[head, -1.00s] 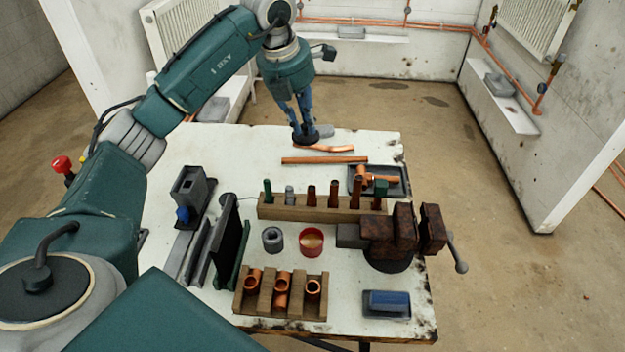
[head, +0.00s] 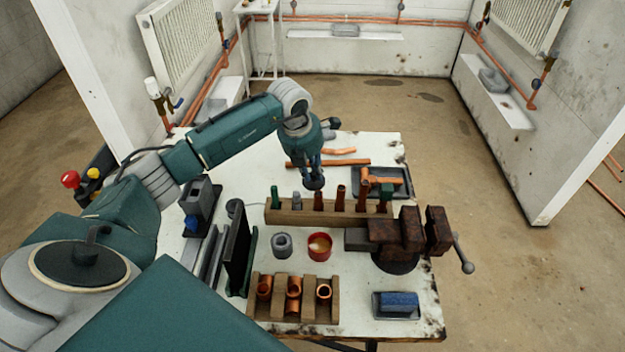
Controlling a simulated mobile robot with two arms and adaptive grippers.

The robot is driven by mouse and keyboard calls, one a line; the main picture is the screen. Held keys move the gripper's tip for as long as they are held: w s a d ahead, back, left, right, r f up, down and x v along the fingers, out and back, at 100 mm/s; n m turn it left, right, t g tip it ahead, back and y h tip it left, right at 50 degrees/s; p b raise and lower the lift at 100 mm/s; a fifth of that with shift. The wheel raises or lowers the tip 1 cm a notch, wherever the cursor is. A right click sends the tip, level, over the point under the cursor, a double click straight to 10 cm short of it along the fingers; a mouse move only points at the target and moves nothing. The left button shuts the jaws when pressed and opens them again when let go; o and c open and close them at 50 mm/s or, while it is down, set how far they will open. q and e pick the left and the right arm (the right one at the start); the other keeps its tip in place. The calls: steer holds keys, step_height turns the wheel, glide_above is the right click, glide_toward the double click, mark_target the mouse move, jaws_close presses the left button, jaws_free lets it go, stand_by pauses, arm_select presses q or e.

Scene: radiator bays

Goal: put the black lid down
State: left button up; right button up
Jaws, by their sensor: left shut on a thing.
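My left gripper (head: 313,171) is shut on the black lid (head: 314,185), a small dark disc below its fingertips. In the picture the lid shows just behind the wooden block of upright tools and copper pieces (head: 290,214). It appears held above the table; its exact height is hard to tell. An open red tin (head: 319,246) with tan contents stands in front of that block, beside a grey ring-shaped piece (head: 282,244). My right gripper is out of view.
A rusty vise (head: 397,236) stands at the right edge. A wooden rack of copper fittings (head: 294,299), a blue sponge in a tray (head: 397,304) and a black tray of copper fittings (head: 402,190) also stand on the white table (head: 355,286). Copper pipes (head: 328,162) lie behind.

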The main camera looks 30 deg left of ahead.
mark_target(312, 181)
arm_select(q)
step_height(312, 181, down, 4)
steer(key=shift+r+p, duration=0.25)
steer(key=shift+p, duration=0.1)
steer(key=shift+f, duration=0.5)
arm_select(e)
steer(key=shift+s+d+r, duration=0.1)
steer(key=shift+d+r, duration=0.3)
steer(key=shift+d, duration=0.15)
arm_select(q)
steer(key=o, duration=0.4)
steer(key=shift+f, duration=0.15)
steer(key=o, duration=0.4)
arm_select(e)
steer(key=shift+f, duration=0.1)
